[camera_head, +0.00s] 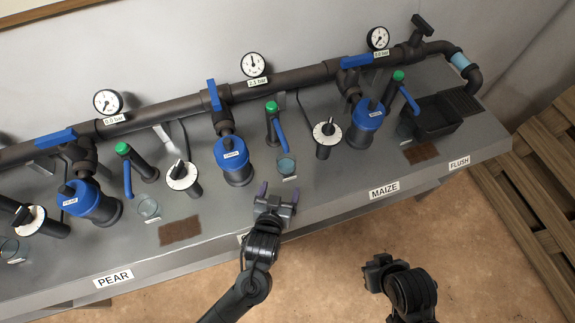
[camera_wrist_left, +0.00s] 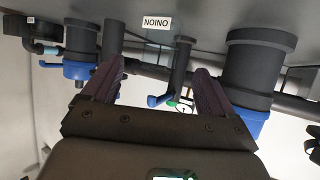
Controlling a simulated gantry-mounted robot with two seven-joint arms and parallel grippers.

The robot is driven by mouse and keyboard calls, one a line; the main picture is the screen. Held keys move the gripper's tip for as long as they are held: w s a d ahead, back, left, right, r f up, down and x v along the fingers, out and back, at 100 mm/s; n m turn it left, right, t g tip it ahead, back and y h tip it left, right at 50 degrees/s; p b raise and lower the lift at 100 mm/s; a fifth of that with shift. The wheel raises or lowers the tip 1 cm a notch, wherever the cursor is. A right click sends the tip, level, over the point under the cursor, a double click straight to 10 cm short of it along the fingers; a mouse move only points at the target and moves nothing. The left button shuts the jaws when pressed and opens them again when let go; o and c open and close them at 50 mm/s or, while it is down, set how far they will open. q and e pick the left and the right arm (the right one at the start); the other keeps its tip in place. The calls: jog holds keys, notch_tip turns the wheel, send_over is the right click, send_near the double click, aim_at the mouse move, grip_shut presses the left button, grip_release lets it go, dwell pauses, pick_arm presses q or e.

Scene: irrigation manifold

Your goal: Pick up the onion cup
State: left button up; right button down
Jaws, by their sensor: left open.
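My left gripper (camera_head: 278,193) is open and empty, just in front of the cup towards the bench's front edge. Its two fingers also show in the left wrist view (camera_wrist_left: 153,82), with the onion label (camera_wrist_left: 157,22) beyond them.
The pear cup (camera_head: 149,209) and maize cup (camera_head: 405,130) stand at the neighbouring stations. A blue filter housing (camera_head: 233,160) is left of the onion cup, and a black-and-white dial (camera_head: 326,134) is right of it. The bench between the cup and front edge is mostly bare.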

pick_arm(q)
jog(key=shift+w+d+r, duration=0.1)
jog(key=shift+w+d, duration=0.25)
jog(key=shift+w, duration=0.1)
jog(key=shift+w+d+t, duration=0.1)
jog(key=shift+w+t, duration=0.2)
jog(key=shift+w, duration=0.05)
jog(key=b, duration=0.2)
send_near(288, 158)
jog(key=shift+w+d+f, duration=0.5)
jog(key=shift+w+f, duration=0.2)
jog(key=shift+f, duration=0.05)
jog(key=shift+w+f, duration=0.2)
jog(key=shift+w, duration=0.2)
jog(key=w, duration=0.1)
jog(key=w+b, duration=0.1)
jog(key=w, duration=0.1)
jog(key=shift+w+f, duration=0.15)
jog(key=shift+f, duration=0.2)
jog(key=shift+w+d+f, duration=0.15)
jog(key=shift+w+f, duration=0.05)
jog(key=shift+w, duration=0.25)
